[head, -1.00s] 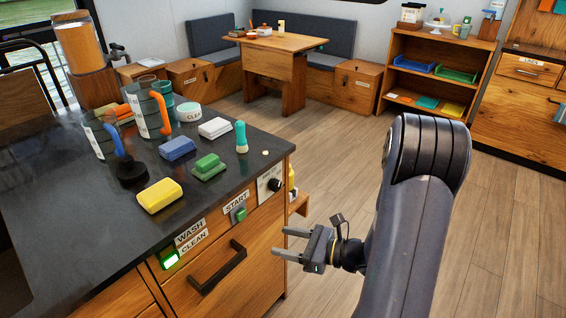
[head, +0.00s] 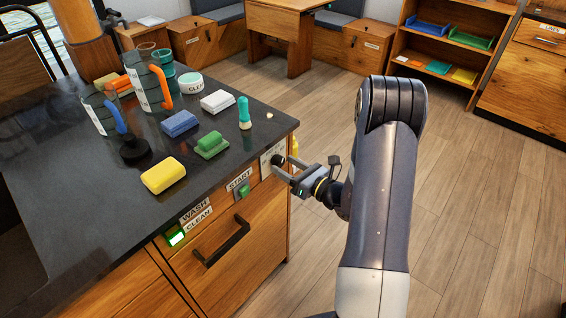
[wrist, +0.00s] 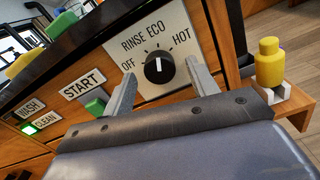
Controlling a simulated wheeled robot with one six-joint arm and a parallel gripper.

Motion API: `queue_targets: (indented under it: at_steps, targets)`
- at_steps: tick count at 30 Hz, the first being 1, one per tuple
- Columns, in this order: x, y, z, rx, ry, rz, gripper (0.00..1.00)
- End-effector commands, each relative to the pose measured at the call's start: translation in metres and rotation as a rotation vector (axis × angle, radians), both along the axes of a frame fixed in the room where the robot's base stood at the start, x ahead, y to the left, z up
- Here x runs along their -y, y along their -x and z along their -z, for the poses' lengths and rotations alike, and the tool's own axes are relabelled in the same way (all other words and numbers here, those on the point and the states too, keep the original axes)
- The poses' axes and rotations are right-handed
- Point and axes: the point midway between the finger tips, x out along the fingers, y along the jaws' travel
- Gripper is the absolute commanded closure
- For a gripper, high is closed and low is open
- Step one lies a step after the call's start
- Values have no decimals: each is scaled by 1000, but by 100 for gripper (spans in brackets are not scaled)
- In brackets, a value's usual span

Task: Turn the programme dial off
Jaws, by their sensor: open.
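The programme dial (wrist: 158,68) is a round black knob with a white pointer line on a pale plate (wrist: 146,32) marked OFF, RINSE, ECO and HOT. Its pointer stands roughly upright, near ECO, not at OFF. In the head view the dial (head: 277,160) is on the front of the counter, partly hidden by my gripper. My gripper (wrist: 160,82) is open, with one finger on each side of the dial in the wrist view. I cannot tell whether the fingers touch it. My gripper also shows in the head view (head: 284,168).
A green START button (wrist: 95,106) and a lit green WASH/CLEAN indicator (head: 176,237) are left of the dial. A drawer handle (head: 222,243) sticks out below. A yellow bottle (wrist: 269,62) stands on a small shelf at right. Sponges and brushes lie on the counter (head: 75,195).

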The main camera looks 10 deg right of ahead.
Motion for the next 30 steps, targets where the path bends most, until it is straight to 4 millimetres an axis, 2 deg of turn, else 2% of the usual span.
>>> queue_targets:
  at_steps: [6,15,30]
  targets:
    - [-10,-13,0,0,0,0,44]
    - [-11,-15,0,0,0,1,44]
    - [-11,-14,0,0,0,1,85]
